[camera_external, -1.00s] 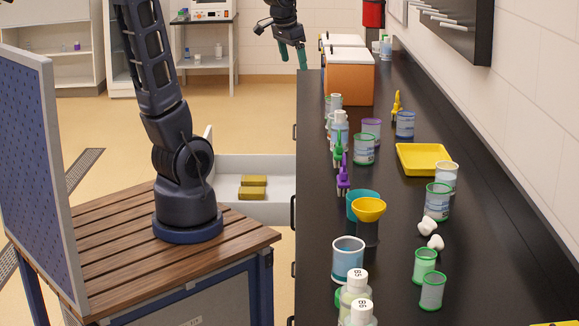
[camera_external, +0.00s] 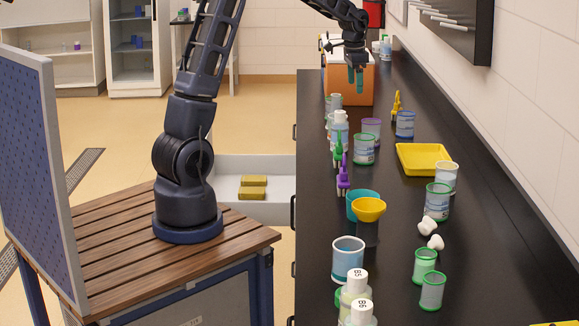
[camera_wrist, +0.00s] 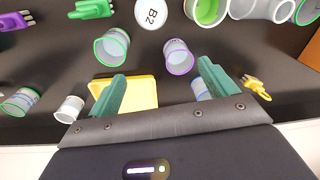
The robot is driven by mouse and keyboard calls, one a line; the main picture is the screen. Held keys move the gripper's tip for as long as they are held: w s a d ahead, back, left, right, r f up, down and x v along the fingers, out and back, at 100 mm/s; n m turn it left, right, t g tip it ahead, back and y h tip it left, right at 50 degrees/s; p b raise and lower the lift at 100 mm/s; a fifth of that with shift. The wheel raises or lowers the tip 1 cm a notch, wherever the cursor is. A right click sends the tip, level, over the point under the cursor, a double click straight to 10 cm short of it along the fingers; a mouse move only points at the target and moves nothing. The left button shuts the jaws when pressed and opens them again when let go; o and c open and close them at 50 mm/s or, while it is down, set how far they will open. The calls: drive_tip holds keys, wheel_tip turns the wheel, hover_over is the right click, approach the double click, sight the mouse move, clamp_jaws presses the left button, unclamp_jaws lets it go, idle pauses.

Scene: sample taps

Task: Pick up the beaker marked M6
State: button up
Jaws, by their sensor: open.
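I cannot read an M6 mark on any beaker. In the external view, a green-rimmed beaker (camera_external: 364,152), a purple-rimmed beaker (camera_external: 371,130) and a blue-rimmed beaker (camera_external: 405,126) stand mid-bench. A white-rimmed beaker (camera_external: 446,179) and another green-rimmed beaker (camera_external: 437,204) stand closer. My gripper (camera_external: 356,82) is open and empty above the bench, in front of the orange box. In the wrist view, the purple-rimmed beaker (camera_wrist: 178,58) shows beyond and between the green fingertips (camera_wrist: 162,75). A green-rimmed beaker (camera_wrist: 112,47) is left of it. The blue-rimmed beaker (camera_wrist: 200,90) is partly hidden by a finger.
A yellow tray (camera_external: 423,158) lies right of the beakers. A white bottle (camera_external: 339,130), green clip (camera_external: 338,152) and purple clip (camera_external: 343,177) line the left side. The orange box (camera_external: 348,82) stands behind. Small green beakers (camera_external: 432,292) are near the front.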

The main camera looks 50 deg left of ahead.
drive_tip(key=m+g, duration=0.1)
drive_tip(key=m, duration=0.1)
hover_over(372, 121)
drive_tip(key=s+d, duration=0.2)
wheel_tip(372, 121, down, 10)
wheel_tip(372, 121, down, 6)
drive_tip(key=shift+a+r, duration=0.1)
drive_tip(key=shift+s+a+f, duration=0.1)
drive_tip(key=shift+s+f, duration=0.05)
drive_tip(key=shift+f, duration=1.2)
drive_tip(key=shift+s+f, duration=0.1)
drive_tip(key=shift+f, duration=1.25)
drive_tip(key=c, duration=1.1)
drive_tip(key=shift+r, duration=0.2)
drive_tip(key=shift+r, duration=9.75)
